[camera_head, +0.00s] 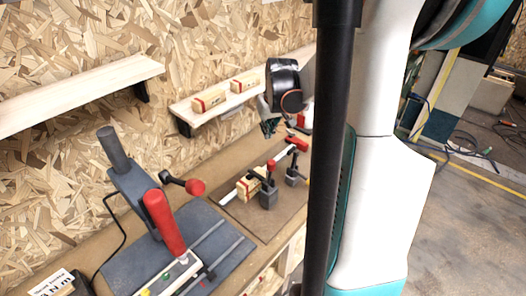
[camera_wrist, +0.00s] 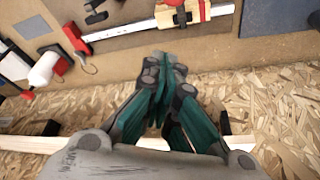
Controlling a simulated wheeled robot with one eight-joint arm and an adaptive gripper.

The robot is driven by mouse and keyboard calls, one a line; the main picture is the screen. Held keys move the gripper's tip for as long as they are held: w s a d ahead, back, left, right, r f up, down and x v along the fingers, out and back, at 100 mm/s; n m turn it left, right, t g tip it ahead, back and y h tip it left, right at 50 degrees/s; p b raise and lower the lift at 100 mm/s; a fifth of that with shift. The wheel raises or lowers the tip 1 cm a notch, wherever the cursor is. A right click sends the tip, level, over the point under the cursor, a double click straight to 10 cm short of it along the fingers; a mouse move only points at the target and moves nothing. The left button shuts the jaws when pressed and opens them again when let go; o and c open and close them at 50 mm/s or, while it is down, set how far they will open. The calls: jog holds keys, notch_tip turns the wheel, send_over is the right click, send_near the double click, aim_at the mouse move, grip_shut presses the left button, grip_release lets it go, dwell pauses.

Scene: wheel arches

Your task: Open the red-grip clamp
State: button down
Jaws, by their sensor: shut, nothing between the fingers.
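The red-grip clamp is a pale bar clamp lying on a brown board on the bench. In the head view its red grip (camera_head: 298,143) is at the far end, just right of and below my gripper (camera_head: 271,128). In the wrist view the red grip (camera_wrist: 74,36) is at upper left, with the pale bar (camera_wrist: 125,30) running right from it. A wooden block with red bands (camera_wrist: 192,12) lies along the bar. My gripper (camera_wrist: 165,62) is shut and empty, apart from the clamp. Dark jaw parts (camera_head: 268,192) stand near the block.
A lever fixture with a red handle (camera_head: 165,222) stands on the near bench. A wall shelf (camera_head: 185,112) holds wooden blocks (camera_head: 210,99). A white object with red and black parts (camera_wrist: 44,70) lies left in the wrist view. The chipboard wall (camera_head: 60,110) is close behind.

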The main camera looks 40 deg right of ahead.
notch_tip(320, 180, down, 9)
jog(key=shift+s+a+f, duration=0.15)
jog(key=shift+s+f, duration=0.05)
jog(key=shift+s, duration=0.05)
dwell(0.8)
